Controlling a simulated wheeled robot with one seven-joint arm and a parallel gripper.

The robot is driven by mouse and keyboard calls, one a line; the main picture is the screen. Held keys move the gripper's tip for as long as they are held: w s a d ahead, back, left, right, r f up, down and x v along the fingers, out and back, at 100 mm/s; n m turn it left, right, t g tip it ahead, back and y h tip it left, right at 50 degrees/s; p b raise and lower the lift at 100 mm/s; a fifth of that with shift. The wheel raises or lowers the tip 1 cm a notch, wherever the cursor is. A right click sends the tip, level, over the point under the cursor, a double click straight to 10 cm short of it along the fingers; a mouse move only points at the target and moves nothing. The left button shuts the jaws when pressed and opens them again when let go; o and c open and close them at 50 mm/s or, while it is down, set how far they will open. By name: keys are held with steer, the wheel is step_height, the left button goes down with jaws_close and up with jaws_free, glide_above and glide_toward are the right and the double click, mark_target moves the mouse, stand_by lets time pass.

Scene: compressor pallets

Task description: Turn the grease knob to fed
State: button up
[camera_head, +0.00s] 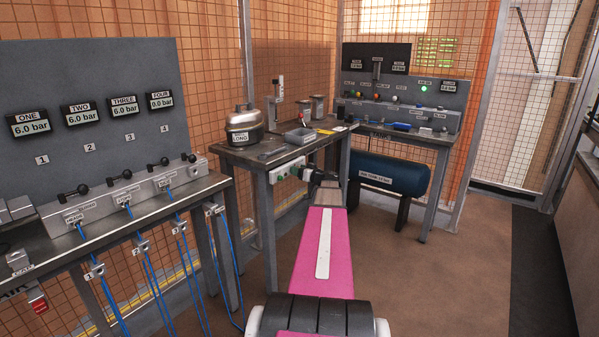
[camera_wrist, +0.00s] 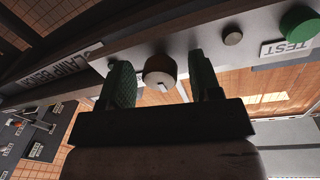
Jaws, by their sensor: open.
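In the wrist view a round brown-grey knob (camera_wrist: 160,68) with a pale mark on its lower rim sits on a light panel. My gripper (camera_wrist: 161,62) is open, with one dark green finger on each side of the knob. I cannot tell whether the fingers touch it. No grease or fed wording is readable, so I cannot confirm which knob this is. In the head view my gripper (camera_head: 318,176) is at the front edge of the middle bench, and my arm hides much of that spot.
A green button (camera_wrist: 299,22) by a TEST label (camera_wrist: 285,48) and a small grey stud (camera_wrist: 233,36) share the panel. A blue tank (camera_head: 392,174) stands behind. Floor to the right is clear.

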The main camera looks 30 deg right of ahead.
steer(key=c, duration=0.9)
steer(key=shift+c, duration=0.2)
